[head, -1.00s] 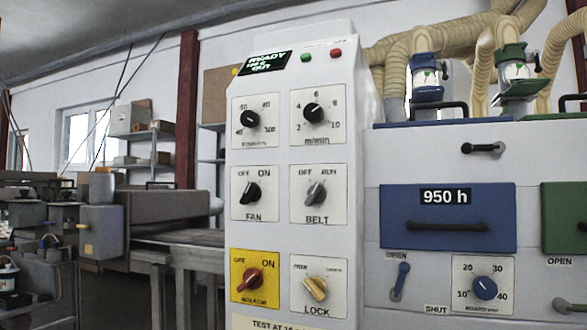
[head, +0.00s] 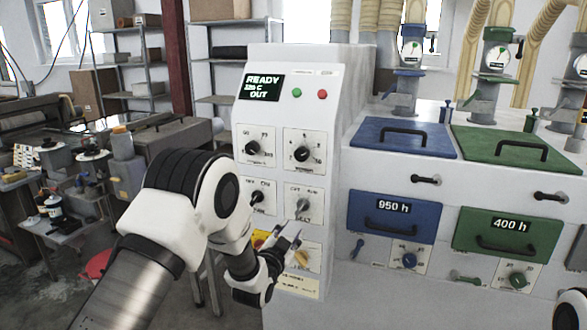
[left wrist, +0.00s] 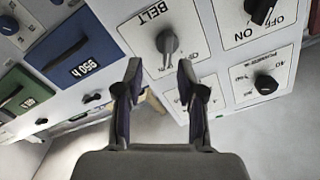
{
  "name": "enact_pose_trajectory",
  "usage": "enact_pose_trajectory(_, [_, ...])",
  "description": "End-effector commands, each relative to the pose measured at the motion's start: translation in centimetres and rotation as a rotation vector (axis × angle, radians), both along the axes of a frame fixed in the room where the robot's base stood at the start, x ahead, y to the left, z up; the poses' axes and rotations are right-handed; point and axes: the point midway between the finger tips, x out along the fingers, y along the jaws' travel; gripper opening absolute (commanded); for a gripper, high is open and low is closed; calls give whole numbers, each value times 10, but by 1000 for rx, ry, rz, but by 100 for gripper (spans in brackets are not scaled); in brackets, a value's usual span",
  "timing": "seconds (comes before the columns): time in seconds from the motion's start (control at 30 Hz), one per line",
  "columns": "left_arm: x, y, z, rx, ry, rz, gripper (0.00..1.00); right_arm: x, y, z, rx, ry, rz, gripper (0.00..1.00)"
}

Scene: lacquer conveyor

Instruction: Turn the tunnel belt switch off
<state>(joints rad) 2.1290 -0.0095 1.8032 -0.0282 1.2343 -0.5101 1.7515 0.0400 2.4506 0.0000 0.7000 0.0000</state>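In the left wrist view the belt switch (left wrist: 167,42) appears upside down, just beyond my fingertips. Its OFF and RUN marks are unclear there, so I cannot tell its exact setting. My left gripper (head: 290,237) is in front of the panel, just below the belt plate. In the left wrist view my left gripper (left wrist: 160,70) is open and empty, its two fingers apart and short of the knob. My right gripper is not in view.
The fan knob (head: 257,199) is left of the belt switch, and the yellow lock knob (head: 302,258) is below. A display (head: 262,88) reads READY. Blue (head: 392,217) and green (head: 507,236) drawers stand right.

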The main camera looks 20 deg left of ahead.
Motion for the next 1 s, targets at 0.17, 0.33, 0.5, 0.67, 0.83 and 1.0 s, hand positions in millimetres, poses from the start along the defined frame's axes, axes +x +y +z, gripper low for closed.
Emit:
enact_pose_trajectory(0.17, [4,0,30,0,-12,0,39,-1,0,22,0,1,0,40])
enact_pose_trajectory(0.33, [28,-1,30,0,-14,0,39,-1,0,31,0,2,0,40])
enact_pose_trajectory(0.5, [61,-2,30,0,-13,1,39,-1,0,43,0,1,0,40])
enact_pose_trajectory(0.67, [77,-3,28,0,-12,0,39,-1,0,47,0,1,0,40])
enact_pose_trajectory(0.83, [79,-3,27,0,-10,0,39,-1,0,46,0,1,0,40])
enact_pose_trajectory(1.0, [79,-3,27,0,-11,1,7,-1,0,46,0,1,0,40])
